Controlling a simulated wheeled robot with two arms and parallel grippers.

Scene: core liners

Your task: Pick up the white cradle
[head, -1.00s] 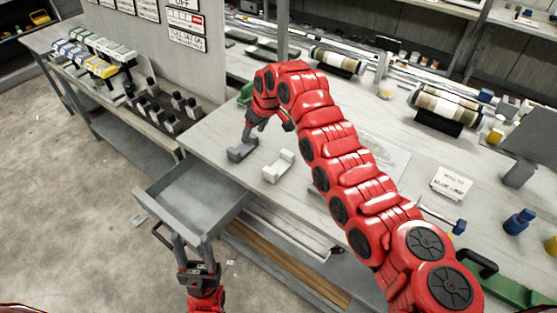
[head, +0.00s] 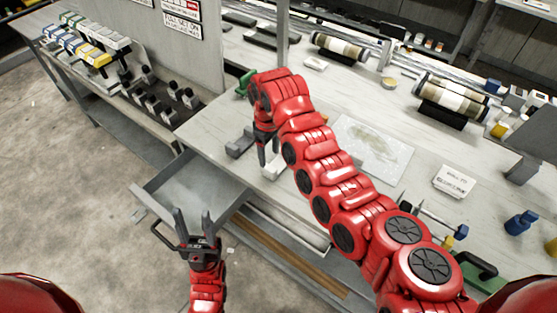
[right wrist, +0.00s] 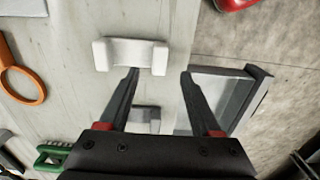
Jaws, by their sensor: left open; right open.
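The white cradle (right wrist: 130,54), a short block with raised ends, lies on the bench top near its front edge. In the head view the white cradle (head: 275,169) is partly hidden by my right arm. My right gripper (right wrist: 160,73) is open and empty. In the right wrist view its left fingertip appears at the cradle's lower edge and its right fingertip is off to the cradle's right; I cannot tell whether they touch. In the head view my right gripper (head: 268,158) points down beside the cradle. My left gripper (head: 192,216) is open and empty, by the drawer.
A grey cradle (head: 240,146) sits left of the white one. An open drawer (head: 160,214) juts out below the bench edge. A green-handled tool (right wrist: 50,152) and an orange ring (right wrist: 38,85) lie nearby. A map sheet (head: 372,143) lies farther right.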

